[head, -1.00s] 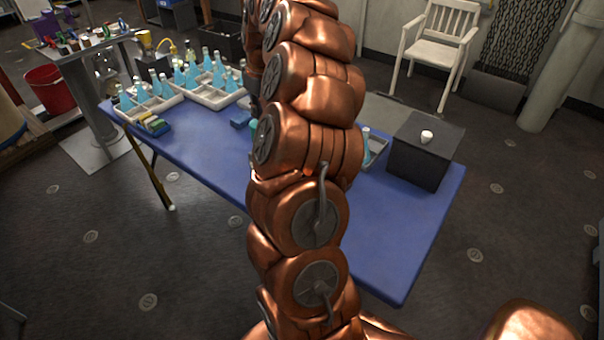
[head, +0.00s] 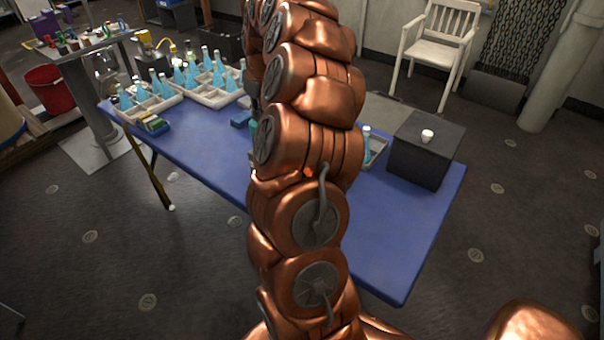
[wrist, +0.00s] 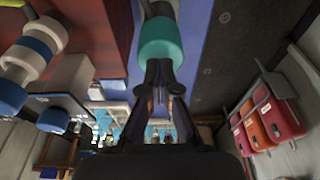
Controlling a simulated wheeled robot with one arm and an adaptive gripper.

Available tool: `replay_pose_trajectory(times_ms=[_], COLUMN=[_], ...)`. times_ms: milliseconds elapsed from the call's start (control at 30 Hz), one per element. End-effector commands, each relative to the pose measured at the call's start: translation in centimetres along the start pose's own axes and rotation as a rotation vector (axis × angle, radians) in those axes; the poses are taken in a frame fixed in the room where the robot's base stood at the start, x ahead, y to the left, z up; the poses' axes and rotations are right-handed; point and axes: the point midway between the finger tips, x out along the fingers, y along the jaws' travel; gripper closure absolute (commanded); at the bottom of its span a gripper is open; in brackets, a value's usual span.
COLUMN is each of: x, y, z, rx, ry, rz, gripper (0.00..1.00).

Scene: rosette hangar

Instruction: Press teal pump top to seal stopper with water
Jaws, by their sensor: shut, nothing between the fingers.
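The teal pump top (wrist: 160,42) is a rounded teal cylinder at the top middle of the wrist view. A small teal patch also shows at the left edge of my arm in the head view (head: 253,127). My gripper (wrist: 160,68) is shut and empty, with its fingertips at the near edge of the teal top. I cannot tell whether they touch it. In the head view my arm hides my gripper and most of the pump. I cannot make out the stopper for certain.
The blue table (head: 405,225) runs diagonally below my arm. Trays (head: 213,98) of light-blue bottles stand at its far left. A dark box (head: 417,160) with a small white piece (head: 427,136) stands at its right. The front right tabletop is clear.

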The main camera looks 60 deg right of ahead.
Motion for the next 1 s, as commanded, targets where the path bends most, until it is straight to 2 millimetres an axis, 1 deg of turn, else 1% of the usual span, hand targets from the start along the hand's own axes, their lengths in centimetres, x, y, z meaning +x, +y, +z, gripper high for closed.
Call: replay_pose_trajectory(times_ms=[1000], x=[2.5], y=[-0.1], z=[0.6], rx=[0.0], ry=[-0.003], rz=[-0.002], gripper=[1.0])
